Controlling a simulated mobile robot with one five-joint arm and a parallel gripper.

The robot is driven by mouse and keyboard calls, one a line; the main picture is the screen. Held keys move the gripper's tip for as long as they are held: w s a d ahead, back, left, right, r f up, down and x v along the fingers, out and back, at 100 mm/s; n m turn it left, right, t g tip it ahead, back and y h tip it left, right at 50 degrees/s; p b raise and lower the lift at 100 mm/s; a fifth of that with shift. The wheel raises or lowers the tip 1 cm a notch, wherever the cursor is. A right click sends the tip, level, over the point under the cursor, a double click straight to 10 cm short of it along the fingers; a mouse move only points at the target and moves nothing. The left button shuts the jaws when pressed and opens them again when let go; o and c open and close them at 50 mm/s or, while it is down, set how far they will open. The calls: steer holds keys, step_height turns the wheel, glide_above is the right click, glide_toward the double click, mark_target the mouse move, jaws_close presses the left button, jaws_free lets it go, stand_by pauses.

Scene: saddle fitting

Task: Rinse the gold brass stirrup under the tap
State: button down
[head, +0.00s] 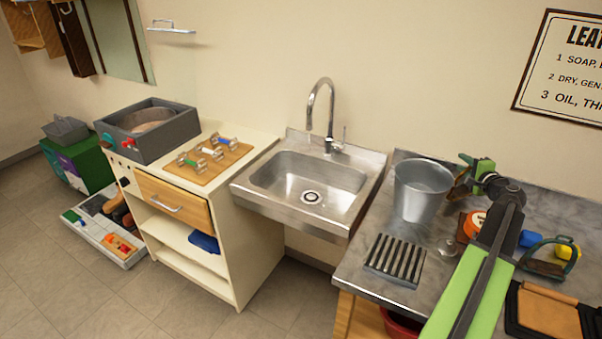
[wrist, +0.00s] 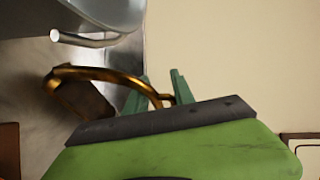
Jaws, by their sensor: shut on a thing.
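My gripper (head: 470,168) is shut on the gold brass stirrup (wrist: 120,77), beside the bucket over the right counter. In the wrist view the stirrup's curved gold arm runs left from between the green fingertips (wrist: 160,92), with a dark brown tread below its far end. In the head view the stirrup (head: 457,187) shows only as a small brown shape under the jaws, partly hidden by the arm. The tap (head: 322,112) is a tall chrome gooseneck behind the steel sink (head: 290,185), left of my gripper. The sink basin looks empty; I see no water running.
A metal bucket (head: 420,192) stands between my gripper and the sink. A slatted rack (head: 395,260) lies in front of it. An orange round item (head: 472,225), another stirrup (head: 550,262) and a brown leather pad (head: 548,315) are on the right counter.

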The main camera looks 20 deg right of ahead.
steer(key=shift+s+d, duration=0.15)
steer(key=shift+d, duration=0.25)
steer(key=shift+a, duration=0.1)
steer(key=shift+w+a, duration=0.2)
steer(key=shift+a, duration=0.3)
steer(key=shift+d, duration=0.15)
steer(key=shift+s+d, duration=0.2)
steer(key=shift+d, duration=0.25)
steer(key=shift+a, duration=0.1)
